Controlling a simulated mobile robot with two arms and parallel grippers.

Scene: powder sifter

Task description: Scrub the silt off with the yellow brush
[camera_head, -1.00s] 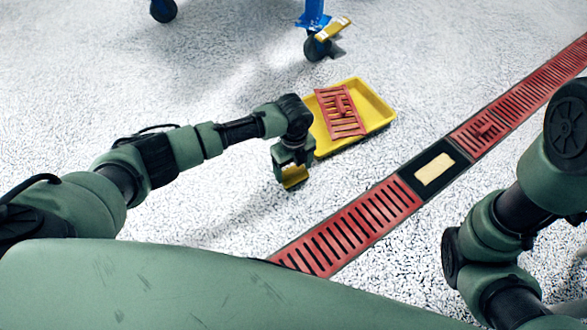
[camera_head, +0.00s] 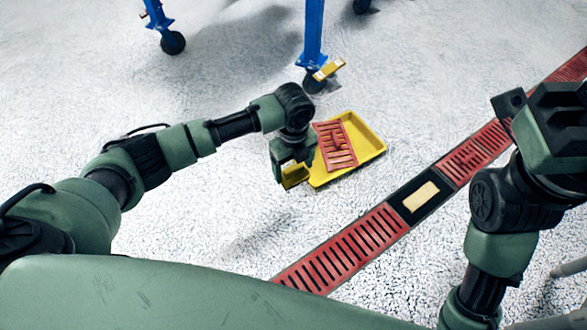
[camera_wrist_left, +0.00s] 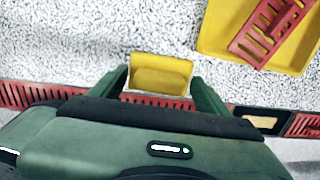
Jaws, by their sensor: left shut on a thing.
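My left gripper (camera_head: 294,178) is shut on a yellow block-like tool, the yellow brush (camera_head: 295,176), and holds it at the left side of the yellow tray (camera_head: 372,150). In the left wrist view the brush (camera_wrist_left: 160,75) sits between the two green fingers; bristles cannot be made out. A red slotted grate (camera_head: 335,145) lies in the tray, and no silt on it is clear at this size. A tan patch (camera_head: 421,196) lies in the dark uncovered part of the floor channel. My right gripper (camera_head: 530,105) is partly visible at the right; its jaw state is unclear.
Red grates (camera_head: 345,250) cover the channel on both sides of the dark gap. Blue legs (camera_head: 313,35) on wheels stand behind the tray, with a small yellow-and-white piece (camera_head: 328,69) at one wheel. Speckled floor is clear left of the tray.

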